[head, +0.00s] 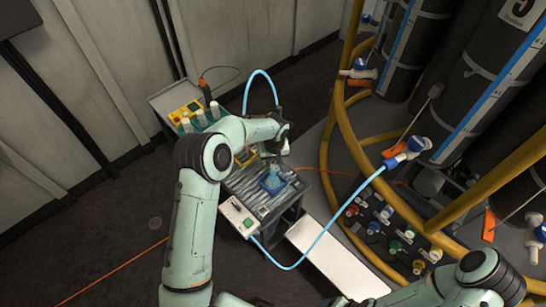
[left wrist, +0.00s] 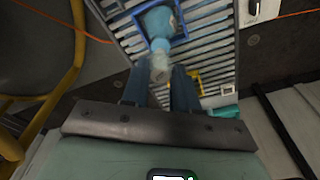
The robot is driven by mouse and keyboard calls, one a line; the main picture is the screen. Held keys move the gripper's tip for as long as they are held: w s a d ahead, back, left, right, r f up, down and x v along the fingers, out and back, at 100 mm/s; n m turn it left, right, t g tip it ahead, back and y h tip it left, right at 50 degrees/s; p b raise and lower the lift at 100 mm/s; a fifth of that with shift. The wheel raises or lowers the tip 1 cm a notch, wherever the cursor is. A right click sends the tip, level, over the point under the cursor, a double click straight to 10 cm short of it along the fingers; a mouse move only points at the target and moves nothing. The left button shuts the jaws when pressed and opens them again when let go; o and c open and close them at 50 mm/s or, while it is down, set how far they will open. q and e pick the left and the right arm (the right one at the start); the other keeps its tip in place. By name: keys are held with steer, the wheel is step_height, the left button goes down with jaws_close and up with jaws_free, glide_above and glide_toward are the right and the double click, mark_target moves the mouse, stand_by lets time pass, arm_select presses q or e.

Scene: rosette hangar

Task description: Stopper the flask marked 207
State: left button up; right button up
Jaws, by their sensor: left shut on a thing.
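A blue flask (head: 272,183) stands in a blue square frame on a slatted bench (head: 247,190). The flask also shows at the top of the left wrist view (left wrist: 158,20), with its pale neck towards my gripper. No number is legible on it. My left gripper (head: 274,153) is above the flask. In the left wrist view its dark fingers (left wrist: 161,82) are shut on a whitish stopper (left wrist: 160,66). The stopper lines up with the neck there; I cannot tell whether it touches or sits in it. My right gripper is out of view.
A side tray (head: 172,99) holds white-topped bottles and a yellow-red block. A white control box (head: 238,217) is at the bench's front. A light-blue hose (head: 325,232) loops right of the bench. Yellow rails (head: 335,110) and dark cylinders stand at the right.

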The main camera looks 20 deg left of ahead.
arm_select(q)
steer(key=shift+r, duration=0.15)
steer(key=shift+f, duration=0.35)
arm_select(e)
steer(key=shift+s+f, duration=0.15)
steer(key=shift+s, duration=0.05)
arm_select(q)
steer(key=shift+f, duration=0.15)
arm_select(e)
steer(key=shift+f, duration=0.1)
arm_select(q)
steer(key=shift+f+b, duration=0.55)
steer(key=shift+f, duration=0.3)
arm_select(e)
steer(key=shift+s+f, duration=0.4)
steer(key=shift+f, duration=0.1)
arm_select(q)
steer(key=shift+f, duration=0.25)
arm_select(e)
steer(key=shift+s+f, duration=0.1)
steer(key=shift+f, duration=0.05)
arm_select(q)
steer(key=shift+f+b, duration=0.3)
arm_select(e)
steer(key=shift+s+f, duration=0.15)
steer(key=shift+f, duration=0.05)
